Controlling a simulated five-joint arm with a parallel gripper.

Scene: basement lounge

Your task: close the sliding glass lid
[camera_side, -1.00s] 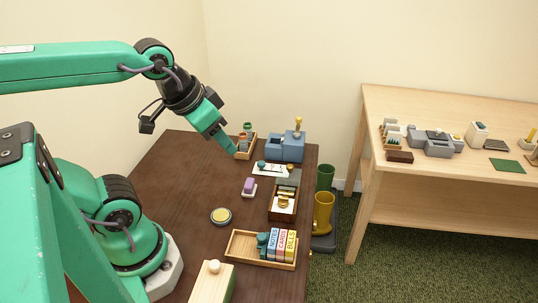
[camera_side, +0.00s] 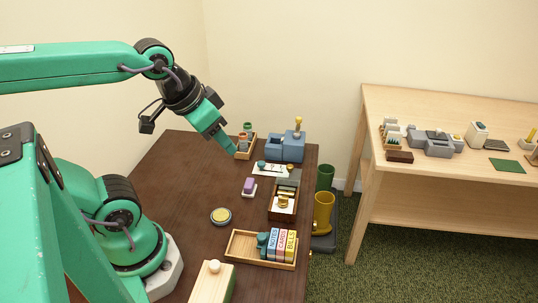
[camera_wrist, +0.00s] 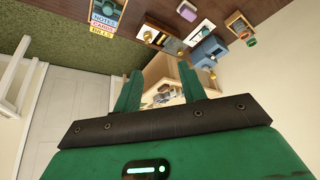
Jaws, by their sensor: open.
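A wooden box (camera_side: 283,214) stands near the right edge of the dark table, with brass-coloured things inside. A grey, see-through glass lid (camera_side: 288,178) shows at its far end, and the near part of the box is uncovered. In the wrist view the box (camera_wrist: 147,36) is near the top, with the lid (camera_wrist: 172,44) beside it. My gripper (camera_side: 234,151) is in the air to the left of and beyond the box, apart from it. In the wrist view its two green fingers (camera_wrist: 160,88) are apart with nothing between them.
A tray with labelled boxes (camera_side: 240,247) is nearer. A purple block (camera_side: 249,185) and a round tin (camera_side: 221,216) lie left of the box. A blue-grey container (camera_side: 286,147) and a small wooden crate (camera_side: 247,148) stand beyond. The table's left-middle is bare.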

